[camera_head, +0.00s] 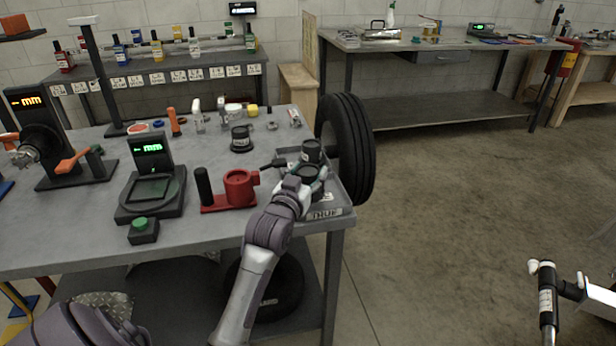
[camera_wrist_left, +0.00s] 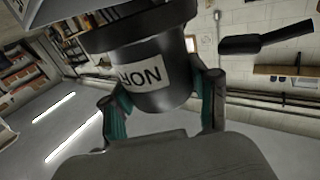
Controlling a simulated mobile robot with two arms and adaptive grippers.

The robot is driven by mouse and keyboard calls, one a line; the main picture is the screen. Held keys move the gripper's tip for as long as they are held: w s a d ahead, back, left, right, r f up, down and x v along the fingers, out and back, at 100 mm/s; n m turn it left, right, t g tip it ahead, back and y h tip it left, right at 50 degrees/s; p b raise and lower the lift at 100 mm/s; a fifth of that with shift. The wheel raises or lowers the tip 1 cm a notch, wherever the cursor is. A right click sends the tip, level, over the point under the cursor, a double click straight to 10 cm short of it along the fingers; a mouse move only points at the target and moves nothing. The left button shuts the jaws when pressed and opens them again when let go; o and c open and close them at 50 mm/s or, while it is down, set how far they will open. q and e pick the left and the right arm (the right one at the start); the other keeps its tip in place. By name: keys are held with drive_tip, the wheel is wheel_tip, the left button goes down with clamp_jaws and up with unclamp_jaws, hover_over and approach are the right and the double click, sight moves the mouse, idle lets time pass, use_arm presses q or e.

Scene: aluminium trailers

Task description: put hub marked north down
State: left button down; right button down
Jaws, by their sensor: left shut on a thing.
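The black hub marked north (camera_wrist_left: 155,85) is between the fingers of my left gripper (camera_head: 309,184). In the left wrist view its white label shows the letters "NOR", partly cut off, and teal finger pads press on both sides of it. In the head view the hub (camera_head: 310,178) is at the grey tray (camera_head: 335,218) on the table's right corner, partly hidden by my gripper. I cannot tell whether it touches the tray. Another black round piece (camera_head: 311,150) shows just behind it. My right gripper is not in view.
A black tyre (camera_head: 347,150) stands at the table's right end. A red fixture (camera_head: 240,188), a scale (camera_head: 151,190) and another black hub (camera_head: 241,138) are to the left on the table (camera_head: 90,225). A dark handle (camera_wrist_left: 265,40) shows beside the hub.

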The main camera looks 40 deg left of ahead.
use_arm(q)
drive_tip(key=shift+f, duration=0.2)
drive_tip(key=shift+f, duration=0.1)
drive_tip(key=shift+f, duration=0.35)
drive_tip(key=shift+f, duration=0.2)
drive_tip(key=shift+c, duration=1.4)
unclamp_jaws()
drive_tip(key=shift+f, duration=0.1)
